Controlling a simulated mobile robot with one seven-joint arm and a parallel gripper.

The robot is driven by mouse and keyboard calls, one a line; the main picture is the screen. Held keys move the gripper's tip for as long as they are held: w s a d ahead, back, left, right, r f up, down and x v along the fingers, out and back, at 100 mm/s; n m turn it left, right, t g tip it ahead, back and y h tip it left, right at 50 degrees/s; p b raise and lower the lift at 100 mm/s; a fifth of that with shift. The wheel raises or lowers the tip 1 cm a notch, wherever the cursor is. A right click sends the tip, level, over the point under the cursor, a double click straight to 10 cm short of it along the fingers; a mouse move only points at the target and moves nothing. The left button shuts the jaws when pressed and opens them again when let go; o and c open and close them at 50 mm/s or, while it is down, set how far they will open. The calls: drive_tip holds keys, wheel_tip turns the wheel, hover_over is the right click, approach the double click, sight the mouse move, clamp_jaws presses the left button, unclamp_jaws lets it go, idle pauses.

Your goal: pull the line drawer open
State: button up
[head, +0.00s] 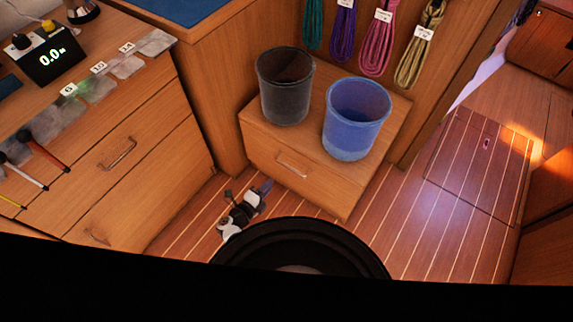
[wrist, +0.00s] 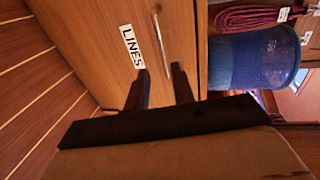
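The line drawer (head: 318,186) is the wooden front of the low cabinet in the head view, and it looks shut. Its pale bar handle (head: 292,165) is near the middle of the front. In the wrist view the drawer front (wrist: 95,50) carries a white "LINES" label (wrist: 132,46) beside the handle (wrist: 160,42). My gripper (head: 265,187) is low at the left of the drawer front in the head view. In the wrist view my gripper (wrist: 160,70) is open, with the handle's near end between the fingertips in the picture. The depth gap is unclear.
A dark bin (head: 285,90) and a blue bin (head: 355,120) stand on the cabinet top. Coiled lines (head: 378,40) hang behind them. A larger drawer unit (head: 130,160) stands at the left. The striped floor (head: 430,235) is clear at the right.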

drive_tip(key=shift+b+x, duration=2.25)
drive_tip(key=shift+x, duration=4.1)
drive_tip(key=shift+a, duration=0.1)
drive_tip(key=shift+c, duration=0.4)
clamp_jaws()
